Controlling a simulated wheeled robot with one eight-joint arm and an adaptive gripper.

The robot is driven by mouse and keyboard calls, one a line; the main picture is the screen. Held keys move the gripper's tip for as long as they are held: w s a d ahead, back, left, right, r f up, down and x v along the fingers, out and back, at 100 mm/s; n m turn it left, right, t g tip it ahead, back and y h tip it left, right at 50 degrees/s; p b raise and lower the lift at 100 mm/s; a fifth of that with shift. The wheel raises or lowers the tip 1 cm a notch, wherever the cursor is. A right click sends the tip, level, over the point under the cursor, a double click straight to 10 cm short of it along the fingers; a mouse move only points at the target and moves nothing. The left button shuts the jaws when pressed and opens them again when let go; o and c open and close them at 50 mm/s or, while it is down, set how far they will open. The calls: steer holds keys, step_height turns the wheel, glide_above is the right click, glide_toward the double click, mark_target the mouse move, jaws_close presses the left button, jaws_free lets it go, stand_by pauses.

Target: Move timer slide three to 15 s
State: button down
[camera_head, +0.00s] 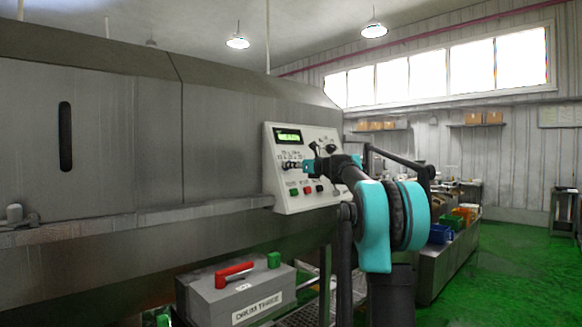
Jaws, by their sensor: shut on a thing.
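A pale control panel (304,200) is fixed to the end of the big grey machine. It has a lit green display (289,136) at the top and small printed marks below it. A row of small dark controls (287,166) sits under the marks, at the height of the timer slide. My gripper (308,166) reaches in from the right and is shut on a small slide knob at the panel face. My gripper hides the knob, and the slide's number and setting are too small to read.
Green, red and black buttons (306,190) sit just below my gripper, and dark knobs (322,147) above it. A grey box marked DRUM THREE (230,295), with a red handle (235,271), stands below the panel. A bench with coloured bins (440,234) is behind at right. Green floor (520,275) is clear at right.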

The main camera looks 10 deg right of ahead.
steer(key=shift+w+d, duration=0.45)
steer(key=shift+d, duration=0.2)
steer(key=shift+w+d, duration=0.45)
steer(key=shift+d, duration=0.15)
steer(key=c, duration=1.5)
jaws_free()
steer(key=shift+c, duration=0.2)
steer(key=v, duration=1.2)
